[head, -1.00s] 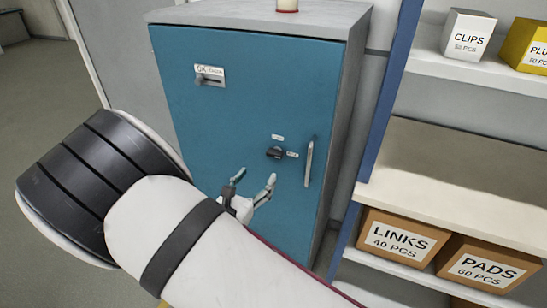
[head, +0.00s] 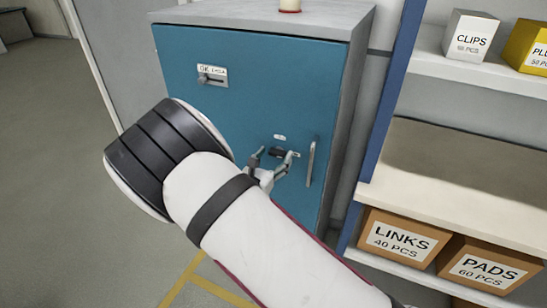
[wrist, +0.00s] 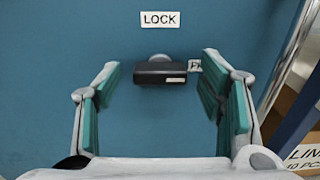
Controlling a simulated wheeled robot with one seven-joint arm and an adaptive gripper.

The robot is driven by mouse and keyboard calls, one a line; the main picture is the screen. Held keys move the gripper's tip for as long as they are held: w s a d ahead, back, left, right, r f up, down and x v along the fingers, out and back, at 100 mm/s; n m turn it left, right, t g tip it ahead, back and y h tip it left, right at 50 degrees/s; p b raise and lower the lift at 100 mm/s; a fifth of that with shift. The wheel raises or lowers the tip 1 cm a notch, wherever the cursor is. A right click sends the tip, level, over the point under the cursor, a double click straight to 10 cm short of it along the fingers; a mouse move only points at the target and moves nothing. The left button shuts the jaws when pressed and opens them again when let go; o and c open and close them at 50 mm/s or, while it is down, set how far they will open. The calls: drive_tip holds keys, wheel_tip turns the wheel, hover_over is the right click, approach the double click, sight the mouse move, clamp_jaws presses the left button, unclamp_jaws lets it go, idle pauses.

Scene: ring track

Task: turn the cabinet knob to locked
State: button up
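The cabinet (head: 230,110) has a blue door with a grey top and side. Its black knob (wrist: 160,72) sits on the door between my fingers in the wrist view, its bar lying horizontal. A pale mark on the knob's right end points toward a partly hidden label (wrist: 195,65). A "LOCK" label (wrist: 159,19) is above the knob. In the head view the knob (head: 277,152) is partly covered by my gripper (head: 271,158). My gripper is open, one finger on each side of the knob (wrist: 160,95), with visible gaps and no contact.
A vertical door handle (head: 311,162) is just right of the knob. A small slider plate (head: 212,76) is at the door's upper left. A shelf with a blue post (head: 385,100) and boxes (head: 398,238) stands close on the right. Floor at left is clear.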

drive_tip(key=c, duration=1)
drive_tip(key=shift+n, duration=0.3)
drive_tip(key=n, duration=0.3)
drive_tip(key=shift+a+n, duration=0.1)
drive_tip(key=shift+n, duration=0.2)
drive_tip(key=n, duration=0.4)
drive_tip(key=shift+p, duration=0.3)
drive_tip(key=n, duration=0.5)
drive_tip(key=shift+a+f, duration=0.1)
drive_tip(key=shift+f, duration=0.05)
drive_tip(key=n, duration=0.4)
drive_tip(key=shift+f+n+p, duration=0.1)
drive_tip(key=shift+n+p, duration=0.2)
drive_tip(key=shift+p, duration=0.05)
